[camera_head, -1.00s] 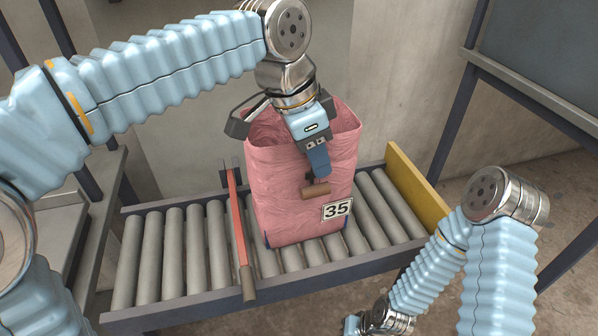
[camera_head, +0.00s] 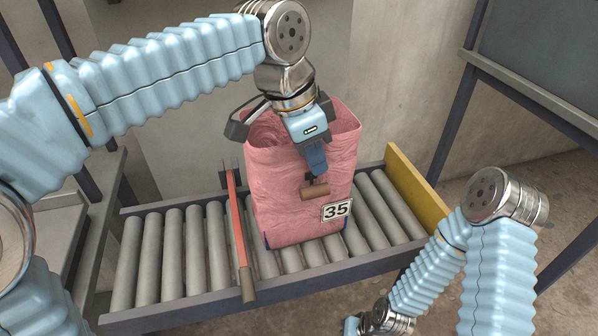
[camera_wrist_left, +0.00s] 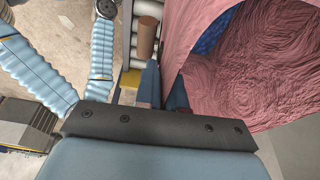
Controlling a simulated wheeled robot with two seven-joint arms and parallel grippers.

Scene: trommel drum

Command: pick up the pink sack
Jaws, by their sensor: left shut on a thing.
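The pink sack (camera_head: 290,195) stands upright and open-topped on the roller conveyor, with a white "35" label (camera_head: 337,209) low on its front. The fingertips are partly hidden.
The roller conveyor (camera_head: 190,250) has a red bar (camera_head: 238,225) across it left of the sack and a yellow end plate (camera_head: 415,185) at right. Rollers left of the bar are bare. A dark-framed stand (camera_head: 530,92) is at upper right.

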